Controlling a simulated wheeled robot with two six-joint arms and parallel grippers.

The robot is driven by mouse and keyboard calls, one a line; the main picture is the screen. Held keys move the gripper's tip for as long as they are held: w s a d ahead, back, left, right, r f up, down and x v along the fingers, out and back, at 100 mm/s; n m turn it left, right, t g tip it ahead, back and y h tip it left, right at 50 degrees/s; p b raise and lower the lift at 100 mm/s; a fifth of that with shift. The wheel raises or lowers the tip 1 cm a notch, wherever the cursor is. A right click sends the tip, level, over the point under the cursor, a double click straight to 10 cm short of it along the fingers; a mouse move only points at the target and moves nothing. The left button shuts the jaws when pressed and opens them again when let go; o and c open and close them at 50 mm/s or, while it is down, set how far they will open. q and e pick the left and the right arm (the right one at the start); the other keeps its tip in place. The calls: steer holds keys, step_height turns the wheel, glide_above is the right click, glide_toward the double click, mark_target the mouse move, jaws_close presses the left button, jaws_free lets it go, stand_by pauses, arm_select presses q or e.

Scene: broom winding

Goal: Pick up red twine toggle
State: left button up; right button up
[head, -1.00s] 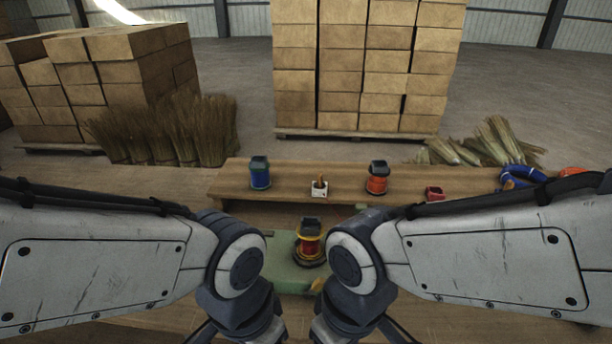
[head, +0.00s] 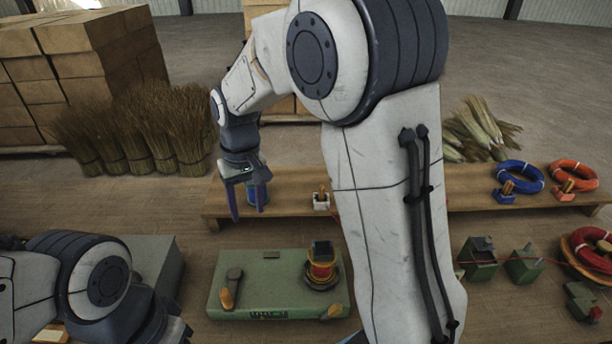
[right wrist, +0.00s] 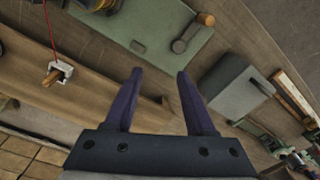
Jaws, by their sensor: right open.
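A small wooden toggle (head: 322,190) sits in a white block (head: 321,203) on the wooden shelf, just left of my right arm's link. A red twine runs from the block. The right wrist view shows the toggle (right wrist: 50,78) and its white block (right wrist: 61,70) at the left, with the red line rising from it. My left jaws are out of view.
A green base (head: 225,290) with a crank bears a red and yellow spool (head: 321,268). Blue (head: 520,173) and orange (head: 573,172) coils lie on the shelf's right. Green boxes (head: 478,258) stand at right, near a red coil (head: 592,250). My right arm hides the shelf's middle.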

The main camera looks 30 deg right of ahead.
steer(key=w+d+m+p, duration=0.3)
steer(key=w+d, duration=0.5)
steer(key=d, duration=0.5)
steer(key=m+p, duration=0.2)
steer(key=m, duration=0.1)
glide_above(322, 187)
steer(key=shift+h, duration=0.3)
step_height(322, 187, down, 6)
steer(key=shift+w+f, duration=0.1)
steer(key=shift+f, duration=0.45)
step_height(322, 187, down, 5)
steer(key=p, duration=0.3)
steer(key=shift+r, duration=0.1)
steer(key=shift+f, duration=0.35)
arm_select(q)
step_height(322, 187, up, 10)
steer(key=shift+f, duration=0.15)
arm_select(e)
jaws_close()
